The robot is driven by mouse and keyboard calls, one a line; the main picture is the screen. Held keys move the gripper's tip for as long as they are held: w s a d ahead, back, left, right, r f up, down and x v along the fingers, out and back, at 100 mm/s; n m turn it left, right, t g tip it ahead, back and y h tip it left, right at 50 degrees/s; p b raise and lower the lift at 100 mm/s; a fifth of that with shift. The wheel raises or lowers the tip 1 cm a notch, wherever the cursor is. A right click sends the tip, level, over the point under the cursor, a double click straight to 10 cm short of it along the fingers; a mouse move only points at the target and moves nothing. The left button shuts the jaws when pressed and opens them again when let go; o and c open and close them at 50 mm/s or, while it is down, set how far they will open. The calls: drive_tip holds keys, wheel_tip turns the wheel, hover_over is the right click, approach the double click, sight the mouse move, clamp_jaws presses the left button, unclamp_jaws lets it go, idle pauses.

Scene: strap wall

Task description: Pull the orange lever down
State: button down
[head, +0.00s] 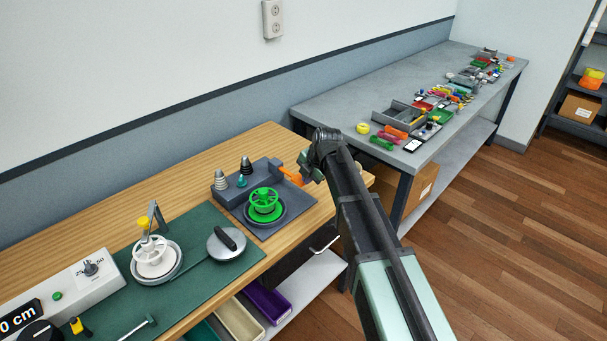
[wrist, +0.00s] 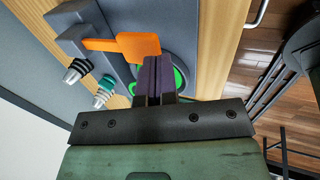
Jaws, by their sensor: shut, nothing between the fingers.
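The orange lever (head: 291,175) sticks out from a grey block at the back right of the grey fixture on the wooden bench. In the wrist view the orange lever (wrist: 138,45) has a narrow arm and a wider flat end. My gripper (head: 308,168) is at the lever's free end, and the arm hides part of that area. In the wrist view my gripper (wrist: 155,62) has its dark fingers together and empty, right at the edge of the lever's wide end. I cannot tell whether they touch it.
A green spoked wheel (head: 265,204) sits on the fixture beside the lever. Dark and grey ribbed cones (head: 246,165) stand behind it. A green mat (head: 205,275) with a white wheel lies to the left. A grey table (head: 330,105) with many small items stands at the back right.

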drive_tip(key=p+v, duration=0.4)
drive_tip(key=v, duration=0.2)
drive_tip(key=shift+s+d+r, duration=0.15)
drive_tip(key=shift+s+d, duration=0.1)
drive_tip(key=shift+s, duration=0.05)
drive_tip(key=s+d+m+g+h, duration=0.1)
drive_tip(key=s+d+m, duration=0.2)
drive_tip(key=s+m, duration=0.5)
drive_tip(key=s+d+m+g+h, duration=0.1)
drive_tip(key=s+d+m, duration=0.2)
drive_tip(key=s+m, duration=0.6)
drive_tip(key=s+d+f+m+g+h, duration=0.1)
drive_tip(key=s+d+m, duration=0.2)
drive_tip(key=s+m, duration=0.5)
drive_tip(key=shift+s+m, duration=0.35)
drive_tip(key=shift+m, duration=0.35)
